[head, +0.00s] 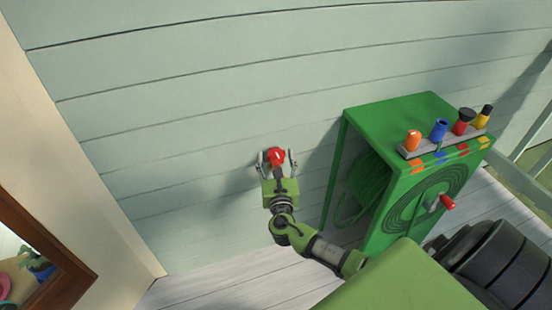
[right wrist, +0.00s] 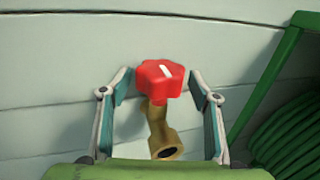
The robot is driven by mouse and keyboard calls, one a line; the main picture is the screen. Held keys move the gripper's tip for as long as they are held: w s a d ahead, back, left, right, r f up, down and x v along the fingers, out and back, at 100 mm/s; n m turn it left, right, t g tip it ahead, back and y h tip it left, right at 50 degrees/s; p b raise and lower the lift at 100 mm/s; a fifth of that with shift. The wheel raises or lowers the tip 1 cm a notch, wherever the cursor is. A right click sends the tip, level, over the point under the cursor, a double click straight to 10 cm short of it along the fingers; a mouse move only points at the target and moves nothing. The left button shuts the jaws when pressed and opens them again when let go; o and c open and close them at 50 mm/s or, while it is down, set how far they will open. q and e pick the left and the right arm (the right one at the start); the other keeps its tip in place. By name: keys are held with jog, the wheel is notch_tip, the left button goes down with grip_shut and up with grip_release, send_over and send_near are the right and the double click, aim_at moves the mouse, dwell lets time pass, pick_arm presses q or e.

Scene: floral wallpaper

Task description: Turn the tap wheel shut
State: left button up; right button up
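The red tap wheel (head: 276,156) is on the pale green plank wall. In the right wrist view the wheel (right wrist: 160,78) has a white mark on its face, and the brass tap body (right wrist: 164,138) hangs below it with its spout opening showing. My right gripper (head: 277,161) is at the tap. Its two fingers (right wrist: 160,84) stand wide apart, one on each side of the wheel, with a gap on both sides. It is open and holds nothing. My left gripper is not in view.
A green hose reel cabinet (head: 394,200) with a coiled green hose (head: 362,187) stands right of the tap. Several coloured nozzles stand on its top rack (head: 446,143). A red-handled crank (head: 446,202) sticks out at its front. Wall left of the tap is clear.

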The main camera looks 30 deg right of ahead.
jog(key=v, duration=1.2)
dwell(0.4)
